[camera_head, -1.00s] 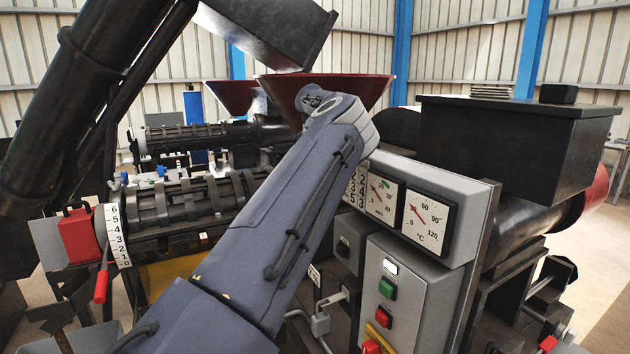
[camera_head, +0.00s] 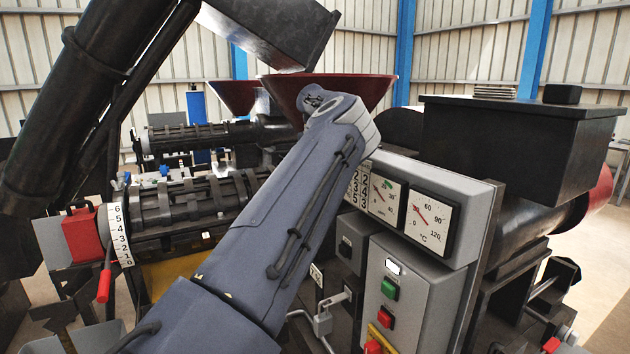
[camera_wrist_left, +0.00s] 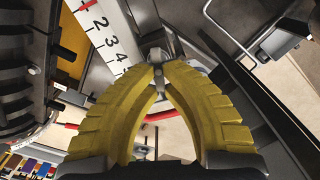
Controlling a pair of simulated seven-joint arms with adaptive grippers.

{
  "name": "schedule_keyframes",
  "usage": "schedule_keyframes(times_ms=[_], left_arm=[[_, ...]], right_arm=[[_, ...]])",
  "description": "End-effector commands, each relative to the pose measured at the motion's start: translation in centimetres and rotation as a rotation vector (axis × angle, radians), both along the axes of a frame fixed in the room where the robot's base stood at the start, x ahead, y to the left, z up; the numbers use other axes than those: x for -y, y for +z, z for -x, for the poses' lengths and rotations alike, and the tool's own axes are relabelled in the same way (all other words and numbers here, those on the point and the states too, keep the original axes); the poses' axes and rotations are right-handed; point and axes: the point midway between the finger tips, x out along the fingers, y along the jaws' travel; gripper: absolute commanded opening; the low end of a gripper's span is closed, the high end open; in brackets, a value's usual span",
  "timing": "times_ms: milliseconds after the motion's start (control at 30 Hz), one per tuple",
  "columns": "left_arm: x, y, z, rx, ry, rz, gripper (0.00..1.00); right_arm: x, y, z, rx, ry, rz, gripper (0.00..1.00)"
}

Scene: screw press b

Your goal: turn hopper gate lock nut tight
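My left arm (camera_head: 275,220) crosses the head view from the bottom and bends at the red hopper (camera_head: 345,90). Its gripper is hidden behind the arm there. In the left wrist view the two yellow fingers of my left gripper (camera_wrist_left: 160,72) arch inward, their tips close together. A small grey metal piece, which looks like the lock nut (camera_wrist_left: 158,79), sits between the tips, mostly covered by them. A metal fitting (camera_wrist_left: 153,54) shows just beyond the tips, next to a white numbered scale (camera_wrist_left: 104,36). My right gripper is in neither view.
A gauge panel (camera_head: 470,197) and a control box with buttons (camera_head: 415,290) stand right of the arm. The slotted press barrel (camera_head: 190,205) lies to the left. In the wrist view, a dark frame with a handle (camera_wrist_left: 270,42) is close on the right.

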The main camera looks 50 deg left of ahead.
Motion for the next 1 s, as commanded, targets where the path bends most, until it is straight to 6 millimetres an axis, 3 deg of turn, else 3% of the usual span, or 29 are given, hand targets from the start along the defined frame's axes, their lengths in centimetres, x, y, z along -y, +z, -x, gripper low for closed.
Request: schedule_keyframes(times_ms=[100,133,333,667,867,1000], left_arm=[[0.0,0.0,0.0,0.000,0.000,0.000,0.00],[0.0,0.0,0.0,0.000,0.000,0.000,0.10],[0.0,0.0,0.0,0.000,0.000,0.000,0.31],[0.0,0.4,0.0,0.000,0.000,-0.001,0.31],[-0.1,3.1,0.0,0.002,0.000,-0.002,0.31],[-0.1,5.9,0.0,0.003,-0.001,-0.003,0.31]], right_arm=[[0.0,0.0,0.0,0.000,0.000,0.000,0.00],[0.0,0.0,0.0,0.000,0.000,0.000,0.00],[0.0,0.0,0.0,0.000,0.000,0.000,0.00],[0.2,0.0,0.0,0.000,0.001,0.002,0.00],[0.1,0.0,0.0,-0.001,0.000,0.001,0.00],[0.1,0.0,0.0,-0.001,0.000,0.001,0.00]])
